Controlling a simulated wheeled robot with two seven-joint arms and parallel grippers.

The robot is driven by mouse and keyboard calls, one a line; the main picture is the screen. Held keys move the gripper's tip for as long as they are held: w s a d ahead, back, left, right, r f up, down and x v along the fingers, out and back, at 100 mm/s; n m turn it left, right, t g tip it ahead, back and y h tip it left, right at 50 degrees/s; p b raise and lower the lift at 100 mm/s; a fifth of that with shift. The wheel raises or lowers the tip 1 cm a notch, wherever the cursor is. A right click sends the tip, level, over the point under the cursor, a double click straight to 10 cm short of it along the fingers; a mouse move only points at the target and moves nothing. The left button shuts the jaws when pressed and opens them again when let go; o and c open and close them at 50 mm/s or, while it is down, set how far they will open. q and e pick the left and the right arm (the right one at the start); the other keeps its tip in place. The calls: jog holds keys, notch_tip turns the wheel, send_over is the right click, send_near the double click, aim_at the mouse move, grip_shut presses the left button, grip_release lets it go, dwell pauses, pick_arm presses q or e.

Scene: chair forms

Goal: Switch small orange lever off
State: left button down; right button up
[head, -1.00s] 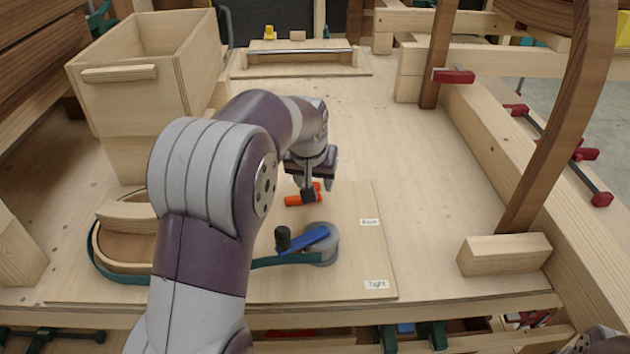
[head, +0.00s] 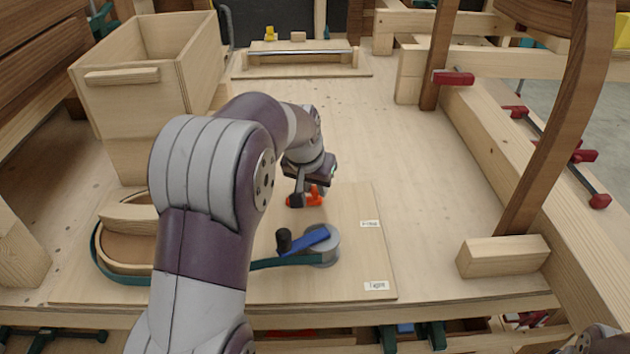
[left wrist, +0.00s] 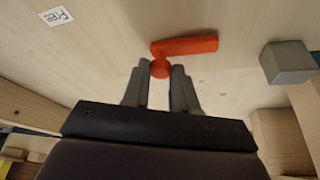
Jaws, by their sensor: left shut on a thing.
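The small orange lever (head: 314,197) sits on the wooden board, just beyond the blue lever (head: 312,239). My left gripper (head: 300,199) comes down over it, and its fingers hide part of the lever. In the left wrist view the orange lever (left wrist: 190,46) has a round end and a flat arm that points right. There my left gripper (left wrist: 161,70) has one finger on each side of the round end and is shut on it. My right gripper is not in view.
A black knob (head: 283,238) and a green strap (head: 275,262) are by the blue lever. Labels (head: 376,285) lie at the board's right edge. A wooden box (head: 130,80) stands at the back left. A grey block (left wrist: 288,62) shows near the lever.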

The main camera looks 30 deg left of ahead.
pick_arm(q)
jog(key=c, duration=0.9)
grip_release()
jog(key=v, duration=1.3)
jog(key=shift+p, duration=0.35)
jog(key=shift+f, duration=0.15)
